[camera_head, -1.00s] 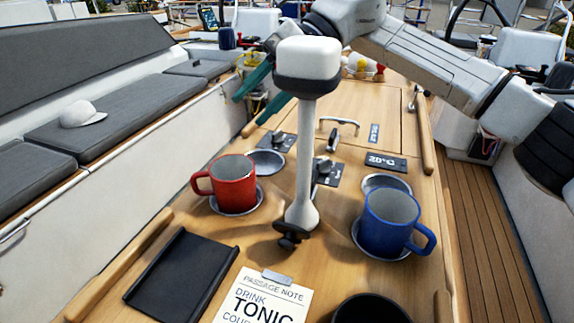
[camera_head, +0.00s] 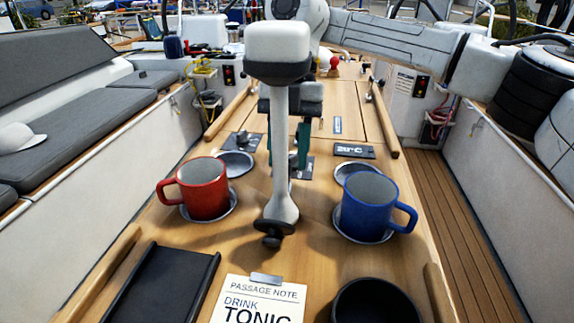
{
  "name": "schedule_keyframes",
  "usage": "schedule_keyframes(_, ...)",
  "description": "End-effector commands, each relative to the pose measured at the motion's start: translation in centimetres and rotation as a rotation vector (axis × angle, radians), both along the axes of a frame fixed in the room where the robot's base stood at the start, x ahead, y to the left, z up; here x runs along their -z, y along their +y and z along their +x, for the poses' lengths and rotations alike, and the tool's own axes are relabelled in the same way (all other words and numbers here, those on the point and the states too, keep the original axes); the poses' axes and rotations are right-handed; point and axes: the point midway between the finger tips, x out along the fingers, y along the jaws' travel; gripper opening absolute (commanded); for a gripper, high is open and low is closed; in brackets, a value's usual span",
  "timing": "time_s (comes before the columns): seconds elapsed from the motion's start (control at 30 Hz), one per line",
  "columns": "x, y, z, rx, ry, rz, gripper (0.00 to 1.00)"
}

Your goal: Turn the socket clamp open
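Small dark plates with metal knobs lie on the wooden table. One plate (camera_head: 240,141) is left of the white post, and another (camera_head: 304,170) is partly behind it, under my gripper. I cannot tell which fitting is the socket clamp, or how far it is turned. My gripper (camera_head: 284,140) points down beyond the post, with teal finger parts showing on both sides of it. The post hides the middle, so the gap between the fingers and any contact with the plate are not clear.
The white post (camera_head: 281,130) stands mid-table. A red mug (camera_head: 203,190) and a blue mug (camera_head: 366,215) flank it. A black tray (camera_head: 162,287), a note card (camera_head: 258,302) and a dark bowl (camera_head: 376,303) are nearer. Wooden rails edge the table.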

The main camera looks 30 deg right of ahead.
Motion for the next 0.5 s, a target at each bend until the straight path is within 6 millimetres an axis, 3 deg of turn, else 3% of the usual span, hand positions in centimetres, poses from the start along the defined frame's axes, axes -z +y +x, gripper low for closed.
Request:
schedule_keyframes(0.2,1.8,0.4,-0.6,-0.001,0.000,0.000,0.37)
schedule_keyframes(0.5,2.1,0.5,-0.7,0.000,-0.001,0.001,0.37)
